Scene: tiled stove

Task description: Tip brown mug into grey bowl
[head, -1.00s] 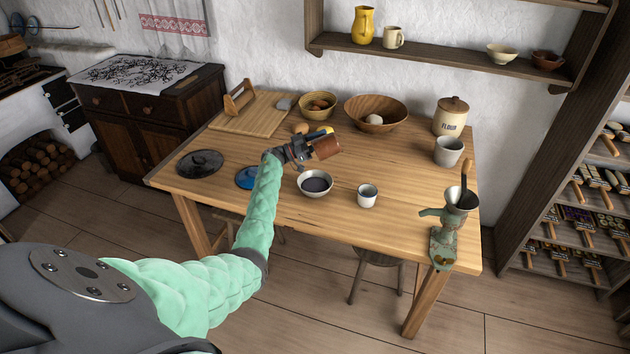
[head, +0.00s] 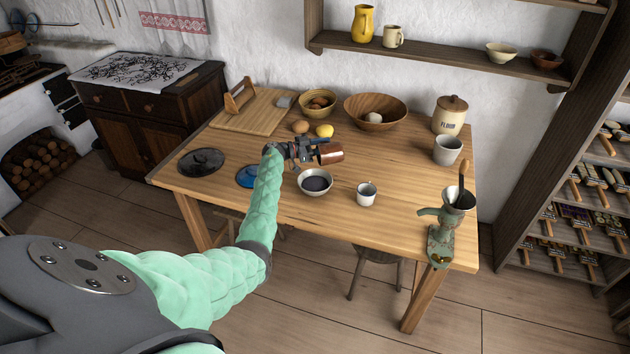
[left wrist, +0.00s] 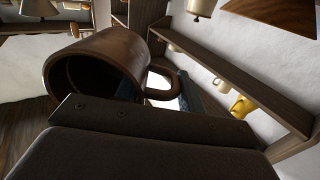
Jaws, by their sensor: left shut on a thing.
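The brown mug (head: 330,153) is held sideways by my left gripper (head: 316,151), which is shut on it, apparently at its handle. The mug lies nearly level, above and just behind the grey bowl (head: 316,182). The bowl stands upright on the table and has a dark inside, with its near rim and interior in view. In the left wrist view the mug (left wrist: 110,62) shows its open, dark mouth and its handle between the fingers; its contents cannot be made out. My right gripper is not in view.
The wooden table (head: 410,205) also bears a small white cup (head: 366,194) right of the bowl, a blue plate (head: 247,177) at its left, a lemon (head: 325,130) and egg (head: 301,127) behind, and a grinder (head: 441,235) at the right edge. The table's front middle is clear.

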